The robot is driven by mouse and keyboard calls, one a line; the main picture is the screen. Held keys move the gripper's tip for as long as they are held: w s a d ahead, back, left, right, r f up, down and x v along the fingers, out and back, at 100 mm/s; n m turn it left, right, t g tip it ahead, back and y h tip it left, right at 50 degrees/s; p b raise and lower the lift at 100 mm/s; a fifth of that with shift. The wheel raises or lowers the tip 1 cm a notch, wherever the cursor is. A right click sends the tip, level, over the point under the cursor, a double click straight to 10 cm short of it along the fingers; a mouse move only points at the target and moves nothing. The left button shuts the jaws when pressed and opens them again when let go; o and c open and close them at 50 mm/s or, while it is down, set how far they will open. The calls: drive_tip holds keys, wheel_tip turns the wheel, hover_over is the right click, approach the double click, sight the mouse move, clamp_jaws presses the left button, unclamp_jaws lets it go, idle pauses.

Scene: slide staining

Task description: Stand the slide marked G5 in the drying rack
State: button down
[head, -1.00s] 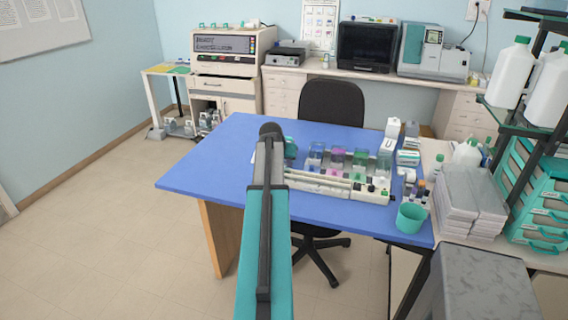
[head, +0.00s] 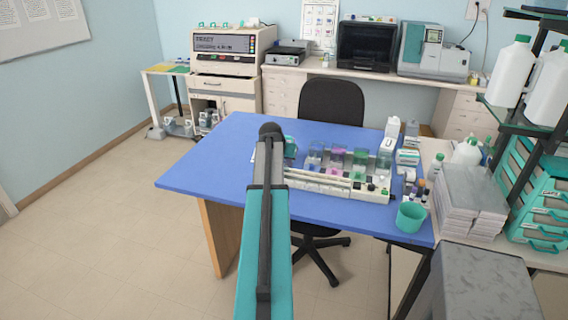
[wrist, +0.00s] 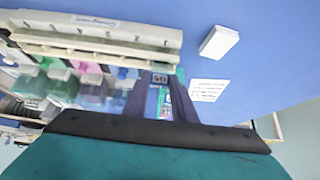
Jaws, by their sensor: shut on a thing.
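My gripper (wrist: 161,100) shows in the wrist view, its two dark fingers closed on a thin slide (wrist: 160,79) with a small dark-and-white label at its end. The mark on the label is too small to read. In the head view my own arm hides the gripper and the slide. A long pale staining unit (head: 318,182) with slender rails lies on the blue table; its marked front edge shows at the upper left of the wrist view (wrist: 95,28). I cannot tell for sure which part is the drying rack. The held slide is apart from the unit's front edge.
Clear jars with pink, green and purple contents (head: 338,155) stand behind the rails. A white block (wrist: 219,42) and a printed card (wrist: 207,90) lie on the blue table (head: 215,165). A teal cup (head: 411,217) stands at the right corner. The table's left side is clear.

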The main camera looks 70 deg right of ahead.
drive_tip(key=shift+f, duration=0.15)
drive_tip(key=c, duration=1.4)
unclamp_jaws()
drive_tip(key=shift+a, duration=0.1)
drive_tip(key=shift+b+v, duration=1.7)
drive_tip(key=shift+v, duration=5.15)
